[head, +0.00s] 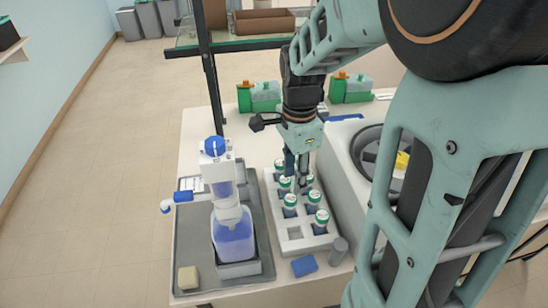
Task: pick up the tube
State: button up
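A white rack (318,242) stands on the bench and holds several tubes with white and green caps. One tube (290,205) stands in the left row, and another tube (321,220) stands near the front right. A front left slot of the rack is empty. My gripper (298,184) points down over the back half of the rack, among the tube caps. Its fingers are small and partly overlap the caps, so I cannot tell whether they are open or touch a tube.
A dispenser with a blue-liquid bottle (233,240) stands on a grey tray (190,250) left of the rack. A round-bowled machine (345,165) is close on the right. A blue block (304,266) and grey cylinder (338,251) lie in front.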

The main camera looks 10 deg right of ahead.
aim_at(291, 198)
notch_tip(291, 198, down, 4)
jog(key=shift+r, duration=0.2)
jog(key=shift+a+f+p, duration=0.15)
jog(key=shift+f+p, duration=0.05)
jog(key=shift+f, duration=1.2)
jog(key=shift+a+f+p, duration=0.1)
jog(key=shift+f+p, duration=0.1)
jog(key=shift+f, duration=1.15)
jog(key=c, duration=0.7)
